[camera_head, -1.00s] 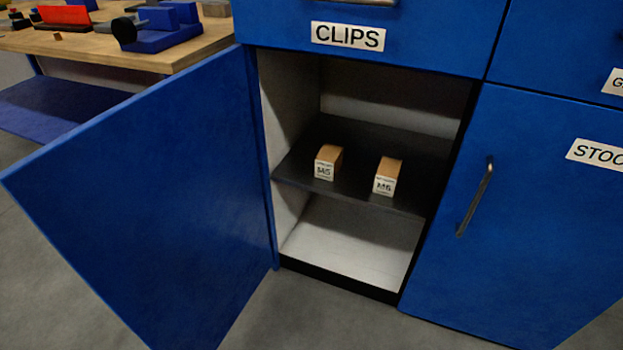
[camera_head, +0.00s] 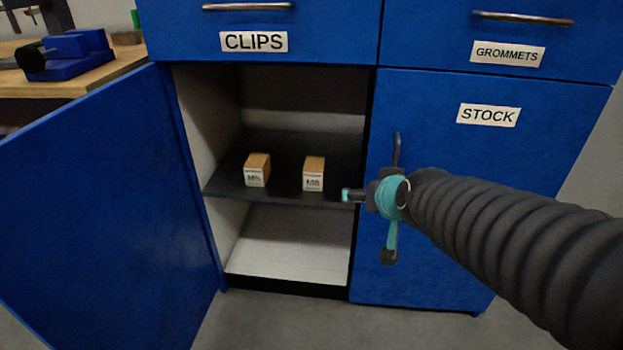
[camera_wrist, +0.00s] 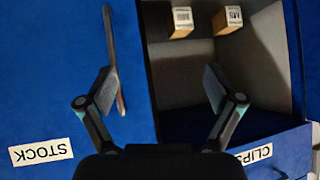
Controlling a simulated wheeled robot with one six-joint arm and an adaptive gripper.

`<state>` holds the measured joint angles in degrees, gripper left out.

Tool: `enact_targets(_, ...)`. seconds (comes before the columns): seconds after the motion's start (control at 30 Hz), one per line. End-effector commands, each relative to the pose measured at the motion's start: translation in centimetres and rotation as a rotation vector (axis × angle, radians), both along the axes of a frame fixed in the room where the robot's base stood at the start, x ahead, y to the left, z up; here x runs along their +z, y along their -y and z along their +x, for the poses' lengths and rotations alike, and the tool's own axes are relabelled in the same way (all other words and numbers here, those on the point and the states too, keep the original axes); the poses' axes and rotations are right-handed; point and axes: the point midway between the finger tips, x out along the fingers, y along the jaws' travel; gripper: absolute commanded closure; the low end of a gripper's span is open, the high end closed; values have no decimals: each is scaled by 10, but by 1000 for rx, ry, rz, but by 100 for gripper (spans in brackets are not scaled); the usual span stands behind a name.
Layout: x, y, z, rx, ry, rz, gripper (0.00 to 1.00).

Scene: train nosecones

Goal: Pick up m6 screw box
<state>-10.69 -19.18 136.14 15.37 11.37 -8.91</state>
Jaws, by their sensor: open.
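Two small cardboard boxes with white label fronts stand on the dark shelf (camera_head: 225,177) of the open cabinet. The right one is the M6 screw box (camera_head: 314,176); its label is blurred now but read M6 earlier. The left one is the M5 box (camera_head: 257,170). In the wrist view, which is upside down, the M6 box (camera_wrist: 181,22) is left of the M5 box (camera_wrist: 228,19). My gripper (camera_wrist: 158,87) is open and empty, outside the cabinet to the right of the M6 box. One finger overlaps the opening; the other is by the STOCK door handle.
The cabinet's blue door (camera_head: 100,190) stands open to the left. The closed STOCK door (camera_head: 450,240) with its upright handle (camera_head: 397,150) is at the right. The CLIPS drawer (camera_head: 255,20) is shut above. A workbench (camera_head: 75,83) stands at the far left.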

Motion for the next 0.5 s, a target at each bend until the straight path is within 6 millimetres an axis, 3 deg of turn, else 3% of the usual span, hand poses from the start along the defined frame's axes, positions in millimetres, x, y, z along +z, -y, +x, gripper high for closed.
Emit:
enact_targets(0.03, -14, -14, 20, 7, 35, 12, 8)
enact_targets(0.2, -35, -54, 83, -10, 194, 45, 8)
enact_targets(0.4, -72, -93, 138, -75, 374, 40, 8)
enact_targets(0.5, -94, -108, 157, -117, 459, 20, 8)
